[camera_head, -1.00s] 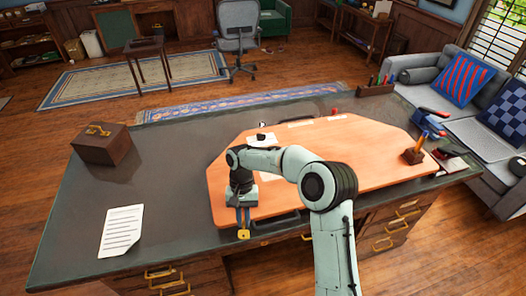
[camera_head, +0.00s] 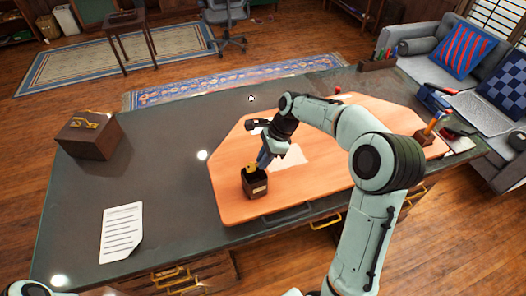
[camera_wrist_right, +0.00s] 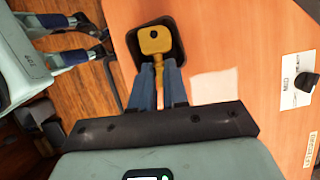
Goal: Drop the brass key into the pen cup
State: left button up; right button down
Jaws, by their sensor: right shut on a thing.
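The brass key (camera_head: 251,168) is in my right gripper (camera_head: 260,163), which is shut on it. The pen cup (camera_head: 256,186) is a dark, square-looking cup with a small label, upright on the orange desk mat near its front left edge. The key overlaps the cup's mouth in the head view. In the right wrist view, the key's broad head (camera_wrist_right: 155,40) lies across the dark opening of the cup (camera_wrist_right: 179,49), its shank between the fingertips (camera_wrist_right: 158,72). I cannot tell whether the key is above the rim or slightly inside.
The orange mat (camera_head: 225,205) covers much of the dark desk. A wooden box (camera_head: 90,135) and a paper sheet (camera_head: 121,232) lie left. A holder with pens (camera_head: 424,137) stands at the mat's right end. A small dark object (camera_head: 257,122) is behind the cup.

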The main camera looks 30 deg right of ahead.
jog(key=shift+w+f, duration=0.1)
jog(key=shift+f, duration=1.05)
jog(key=c, duration=1.1)
grip_release()
jog(key=shift+o, duration=0.2)
jog(key=v, duration=1.3)
jog(key=shift+r, duration=0.2)
